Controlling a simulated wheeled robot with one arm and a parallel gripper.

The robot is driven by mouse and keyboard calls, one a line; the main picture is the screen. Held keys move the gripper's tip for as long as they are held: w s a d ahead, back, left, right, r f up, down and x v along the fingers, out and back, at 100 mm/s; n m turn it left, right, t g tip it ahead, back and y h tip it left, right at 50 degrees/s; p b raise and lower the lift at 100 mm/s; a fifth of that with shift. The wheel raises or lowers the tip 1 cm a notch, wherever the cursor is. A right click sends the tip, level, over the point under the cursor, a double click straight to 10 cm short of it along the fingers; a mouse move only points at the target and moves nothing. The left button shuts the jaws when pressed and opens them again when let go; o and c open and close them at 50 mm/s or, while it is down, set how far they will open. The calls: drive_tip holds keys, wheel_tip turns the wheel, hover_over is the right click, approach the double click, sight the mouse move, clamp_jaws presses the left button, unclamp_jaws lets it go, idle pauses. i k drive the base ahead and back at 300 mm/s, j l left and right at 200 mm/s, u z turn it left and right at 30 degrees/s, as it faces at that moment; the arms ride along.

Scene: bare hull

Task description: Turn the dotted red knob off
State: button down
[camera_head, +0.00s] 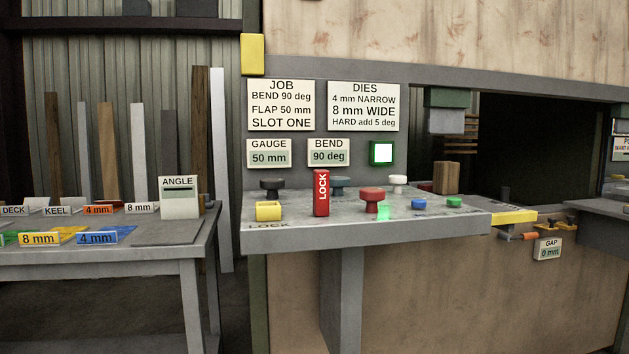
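A red knob (372,194) with a broad cap on a narrower stem stands near the middle of the grey console top (300,232). No dots can be made out on it at this size, and its on or off setting cannot be read. A green glow lies on the console just right of its base. My gripper is not in view.
An upright red LOCK piece (321,193) stands left of the red knob, and a yellow block (268,210) stands further left. A blue button (419,204) and a green button (454,202) are to the right. A lit green-framed indicator (381,153) is above. A wooden block (446,178) stands behind.

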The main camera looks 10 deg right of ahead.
sight(372, 195)
drive_tip(key=k+l+z, duration=0.1)
drive_tip(key=l, duration=0.2)
drive_tip(key=k+l+z, duration=0.15)
drive_tip(key=l, duration=0.2)
drive_tip(key=k+l+z, duration=0.1)
drive_tip(key=l, duration=0.2)
drive_tip(key=k+l+z, duration=0.1)
drive_tip(key=l, duration=0.25)
